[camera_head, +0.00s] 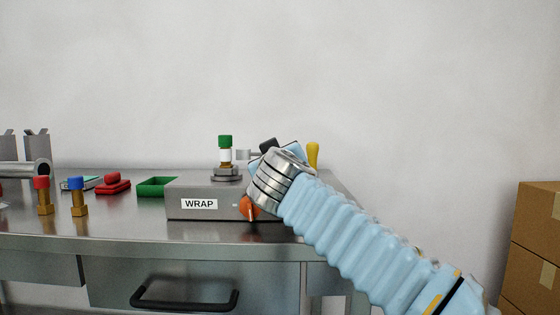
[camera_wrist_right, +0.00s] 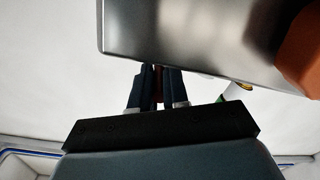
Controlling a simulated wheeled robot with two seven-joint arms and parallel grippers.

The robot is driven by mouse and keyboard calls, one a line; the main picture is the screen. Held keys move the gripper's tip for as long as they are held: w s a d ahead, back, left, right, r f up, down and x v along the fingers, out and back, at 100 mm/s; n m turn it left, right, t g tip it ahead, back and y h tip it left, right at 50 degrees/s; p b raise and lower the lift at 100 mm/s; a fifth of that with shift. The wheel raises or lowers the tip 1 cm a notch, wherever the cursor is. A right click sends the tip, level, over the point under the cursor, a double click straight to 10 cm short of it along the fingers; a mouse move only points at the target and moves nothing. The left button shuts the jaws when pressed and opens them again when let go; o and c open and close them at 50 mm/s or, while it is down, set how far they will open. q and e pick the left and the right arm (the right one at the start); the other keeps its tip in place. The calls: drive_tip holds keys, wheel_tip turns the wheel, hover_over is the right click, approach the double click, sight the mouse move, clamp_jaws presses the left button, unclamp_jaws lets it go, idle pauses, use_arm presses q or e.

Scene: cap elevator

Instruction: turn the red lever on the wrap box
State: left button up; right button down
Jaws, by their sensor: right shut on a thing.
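The grey wrap box (camera_head: 228,213) with its WRAP label stands on the steel table. An orange-red part (camera_head: 250,208) shows on its front face, partly covered by my right arm; it also shows large at the right of the wrist view (camera_wrist_right: 303,55). My right gripper (camera_wrist_right: 158,72) has its fingers close together at the box's edge. A narrow dark-red piece (camera_wrist_right: 159,88), seemingly the red lever, is between them. In the head view my forearm and wrist hide the fingers. A green-capped white vial (camera_head: 225,150) stands upright on the box. My left gripper is not in view.
A green tray (camera_head: 152,188), a red object (camera_head: 114,183) and brass bolts with red (camera_head: 42,196) and blue (camera_head: 76,197) heads are left of the box. A yellow handle (camera_head: 313,155) rises behind my arm. Cardboard boxes (camera_head: 534,240) stand at the far right.

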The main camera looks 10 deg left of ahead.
drive_tip(key=c, duration=1.1)
unclamp_jaws()
drive_tip(key=shift+s, duration=0.1)
drive_tip(key=shift+s+f+b, duration=0.1)
drive_tip(key=shift+s+b, duration=0.25)
drive_tip(key=b+v, duration=0.3)
drive_tip(key=v, duration=1)
drive_tip(key=shift+d+b, duration=0.1)
drive_tip(key=shift+b, duration=0.25)
drive_tip(key=shift+c, duration=0.5)
